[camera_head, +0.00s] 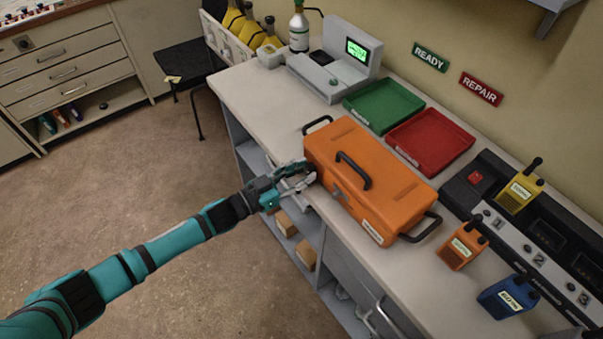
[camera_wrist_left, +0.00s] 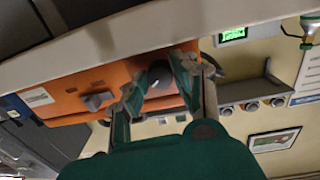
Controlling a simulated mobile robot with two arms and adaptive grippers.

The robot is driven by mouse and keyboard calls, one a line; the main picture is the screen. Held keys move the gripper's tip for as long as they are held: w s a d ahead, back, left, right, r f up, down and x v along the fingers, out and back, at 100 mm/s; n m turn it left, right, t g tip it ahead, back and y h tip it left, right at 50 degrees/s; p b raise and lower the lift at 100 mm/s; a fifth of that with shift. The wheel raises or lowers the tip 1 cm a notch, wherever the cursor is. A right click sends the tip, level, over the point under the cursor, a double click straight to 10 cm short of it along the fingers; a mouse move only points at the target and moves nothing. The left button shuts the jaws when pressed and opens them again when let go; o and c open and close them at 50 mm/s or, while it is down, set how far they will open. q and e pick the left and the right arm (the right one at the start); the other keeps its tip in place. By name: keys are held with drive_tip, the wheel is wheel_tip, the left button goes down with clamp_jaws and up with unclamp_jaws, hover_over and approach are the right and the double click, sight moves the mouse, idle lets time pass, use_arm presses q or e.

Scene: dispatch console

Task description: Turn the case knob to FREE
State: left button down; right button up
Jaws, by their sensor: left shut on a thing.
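The orange case (camera_head: 370,175) sits closed on the counter, with a dark handle on its lid and a grey latch on its front. My left gripper (camera_head: 308,180) reaches the left part of its front face. In the left wrist view, the dark round case knob (camera_wrist_left: 159,75) sits on the orange front between the two fingers of my left gripper (camera_wrist_left: 160,85), which is shut on it. The grey latch (camera_wrist_left: 97,101) shows beside it. The fingers hide the knob in the head view. I cannot read any FREE mark or the knob's setting. My right gripper is not in view.
Behind the case are a green tray (camera_head: 383,104) and a red tray (camera_head: 430,140). Yellow (camera_head: 517,194), orange (camera_head: 460,247) and blue (camera_head: 508,296) radios stand to the right near a charger console. The counter (camera_head: 255,100) left of the case is mostly clear.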

use_arm(q)
drive_tip(key=m+b, duration=0.1)
drive_tip(key=m, duration=0.5)
drive_tip(key=shift+y, duration=0.3)
drive_tip(key=shift+m, duration=0.4)
drive_tip(key=c, duration=1.3)
unclamp_jaws()
drive_tip(key=v, duration=1.2)
drive_tip(key=shift+s+f, duration=0.1)
drive_tip(key=shift+d, duration=0.1)
